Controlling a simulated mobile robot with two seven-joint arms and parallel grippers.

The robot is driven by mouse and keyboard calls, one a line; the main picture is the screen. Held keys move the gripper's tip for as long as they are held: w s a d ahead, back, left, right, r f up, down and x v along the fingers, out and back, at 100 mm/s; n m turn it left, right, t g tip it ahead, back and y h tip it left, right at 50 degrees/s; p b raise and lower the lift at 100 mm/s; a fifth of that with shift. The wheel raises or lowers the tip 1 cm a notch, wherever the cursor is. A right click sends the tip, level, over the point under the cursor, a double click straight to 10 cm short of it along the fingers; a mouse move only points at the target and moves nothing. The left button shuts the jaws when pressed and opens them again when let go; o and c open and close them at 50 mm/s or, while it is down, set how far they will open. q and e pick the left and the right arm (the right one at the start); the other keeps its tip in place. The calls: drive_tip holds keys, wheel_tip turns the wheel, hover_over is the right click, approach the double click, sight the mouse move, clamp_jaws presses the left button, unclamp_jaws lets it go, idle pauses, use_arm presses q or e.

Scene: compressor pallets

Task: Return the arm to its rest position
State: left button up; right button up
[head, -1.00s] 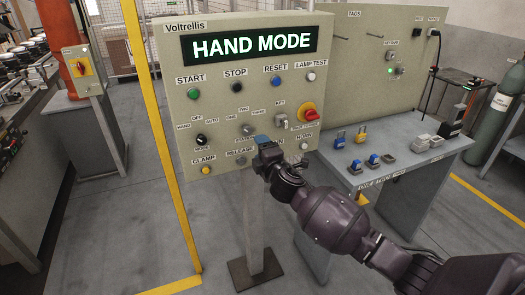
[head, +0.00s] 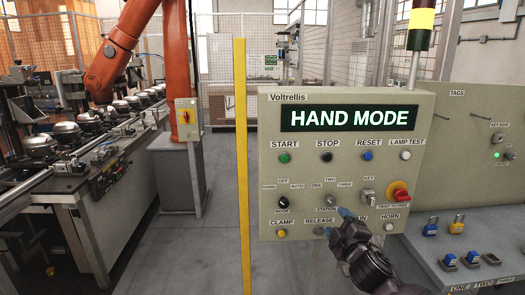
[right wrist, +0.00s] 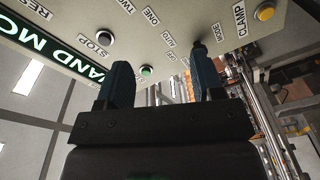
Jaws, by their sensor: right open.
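My right gripper (head: 335,222) is open and empty, with two blue-tipped fingers. In the head view it is in front of the lower part of the control panel (head: 300,190), over the area between the STATION knob (head: 331,201) and the RELEASE button. It partly hides the lower labels there. The right wrist view shows the fingers (right wrist: 160,78) spread apart with nothing between them, and the panel face beyond them. One finger overlaps the black MODE knob (right wrist: 200,47) there; I cannot tell the gap. My left gripper is not in view.
The panel display (head: 349,118) reads HAND MODE. A red emergency knob (head: 399,196) sticks out at the panel's right. A bench (head: 450,278) with padlocks stands on the right. A yellow post (head: 241,160) and an orange robot arm (head: 130,40) stand on the left. Floor between them is clear.

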drive_tip(key=s+d+f+m+g+h, duration=0.1)
drive_tip(key=s+f+m, duration=0.3)
drive_tip(key=s+f, duration=0.4)
drive_tip(key=s+d+f+m+g+h, duration=0.1)
drive_tip(key=s+d+f+m+g, duration=0.2)
drive_tip(key=s, duration=1.2)
drive_tip(key=s+d+f+m+g, duration=0.2)
drive_tip(key=s+f+m, duration=0.4)
drive_tip(key=s+f, duration=0.6)
drive_tip(key=shift+f+m+h, duration=0.4)
drive_tip(key=shift+f, duration=0.55)
